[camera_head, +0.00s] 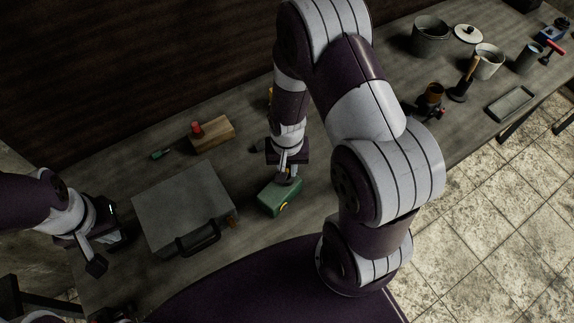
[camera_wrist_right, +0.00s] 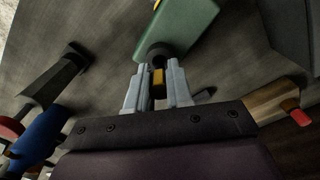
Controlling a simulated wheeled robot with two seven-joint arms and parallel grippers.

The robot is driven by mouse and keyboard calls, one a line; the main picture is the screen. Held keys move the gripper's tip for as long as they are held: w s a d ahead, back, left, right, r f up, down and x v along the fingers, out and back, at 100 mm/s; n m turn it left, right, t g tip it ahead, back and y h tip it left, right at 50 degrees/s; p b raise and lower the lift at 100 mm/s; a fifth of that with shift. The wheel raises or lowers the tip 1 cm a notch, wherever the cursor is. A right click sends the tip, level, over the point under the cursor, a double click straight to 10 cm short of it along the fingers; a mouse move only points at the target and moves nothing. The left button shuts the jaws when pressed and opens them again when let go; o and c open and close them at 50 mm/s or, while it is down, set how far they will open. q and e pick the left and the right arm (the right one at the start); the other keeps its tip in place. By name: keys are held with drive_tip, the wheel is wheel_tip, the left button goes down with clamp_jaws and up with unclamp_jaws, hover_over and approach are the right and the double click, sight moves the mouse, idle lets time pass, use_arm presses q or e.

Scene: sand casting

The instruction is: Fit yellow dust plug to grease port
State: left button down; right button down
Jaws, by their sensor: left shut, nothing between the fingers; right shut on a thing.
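The yellow dust plug (camera_wrist_right: 158,77) is between the two grey fingers of my right gripper (camera_wrist_right: 157,88), which is shut on it. Just beyond the plug, a dark round port (camera_wrist_right: 158,53) sticks out of the green housing (camera_wrist_right: 182,22). In the picture the plug is in line with the port and very close to it; I cannot tell whether they touch. In the head view the green housing (camera_head: 280,198) lies under my right gripper (camera_head: 287,178), where the plug is hidden. My left gripper (camera_head: 97,260) is shut and empty at the left, away from the housing.
A grey case (camera_head: 182,205) with a dark handle (camera_head: 198,238) lies left of the housing. Behind it are a wooden block (camera_head: 212,134) with a red knob and a green-handled tool (camera_head: 160,154). Pots, tools and a tray (camera_head: 511,103) stand at the far right.

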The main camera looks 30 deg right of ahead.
drive_tip(key=shift+f+b, duration=0.4)
drive_tip(key=shift+f, duration=0.4)
drive_tip(key=c, duration=0.9)
unclamp_jaws()
drive_tip(key=shift+c, duration=0.2)
wheel_tip(320, 180, up, 13)
drive_tip(key=shift+f+b, duration=0.15)
drive_tip(key=shift+b, duration=0.35)
